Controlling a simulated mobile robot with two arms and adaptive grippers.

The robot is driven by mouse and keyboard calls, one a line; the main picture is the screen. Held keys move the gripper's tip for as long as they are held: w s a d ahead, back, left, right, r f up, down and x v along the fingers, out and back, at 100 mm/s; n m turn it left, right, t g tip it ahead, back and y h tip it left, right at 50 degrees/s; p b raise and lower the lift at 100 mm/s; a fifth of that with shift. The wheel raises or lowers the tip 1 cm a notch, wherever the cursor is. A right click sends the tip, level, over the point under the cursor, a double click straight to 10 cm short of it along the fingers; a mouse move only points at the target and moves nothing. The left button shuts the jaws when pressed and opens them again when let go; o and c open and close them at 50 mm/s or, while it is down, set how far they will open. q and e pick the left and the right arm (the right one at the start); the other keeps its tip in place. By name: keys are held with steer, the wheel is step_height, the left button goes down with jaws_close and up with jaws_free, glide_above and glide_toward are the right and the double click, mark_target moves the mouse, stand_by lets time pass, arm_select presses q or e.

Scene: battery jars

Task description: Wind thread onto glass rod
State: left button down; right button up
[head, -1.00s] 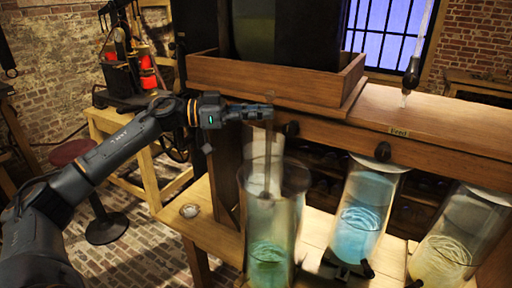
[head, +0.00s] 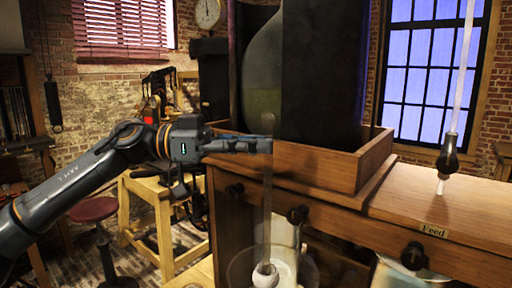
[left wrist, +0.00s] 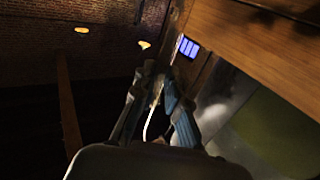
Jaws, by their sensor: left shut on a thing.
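My left gripper (head: 266,145) is shut on the upper end of a glass rod in the head view. The clear rod (head: 265,205) hangs upright below the fingertips. A whitish lump (head: 265,275) is at its lower end, within the outline of a glass jar's mouth (head: 232,268). Whether the lump is wound thread I cannot tell. The jar is mostly cut off by the lower edge. In the left wrist view the fingers (left wrist: 153,100) are close together, with a thin pale curved strand (left wrist: 149,125) between them. My right gripper is not in view.
A wooden cabinet (head: 330,172) with dark knobs and a raised tray stands behind the rod. A red stool (head: 93,210) and wooden stand (head: 165,215) are left.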

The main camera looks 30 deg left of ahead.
arm_select(q)
step_height(320, 180, up, 7)
steer(key=p, duration=0.5)
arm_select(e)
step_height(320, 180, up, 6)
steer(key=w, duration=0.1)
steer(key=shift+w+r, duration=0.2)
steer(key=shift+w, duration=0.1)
arm_select(q)
steer(key=shift+w, duration=0.1)
steer(key=s+a+b, duration=0.2)
steer(key=s+b, duration=1.6)
steer(key=s, duration=0.7)
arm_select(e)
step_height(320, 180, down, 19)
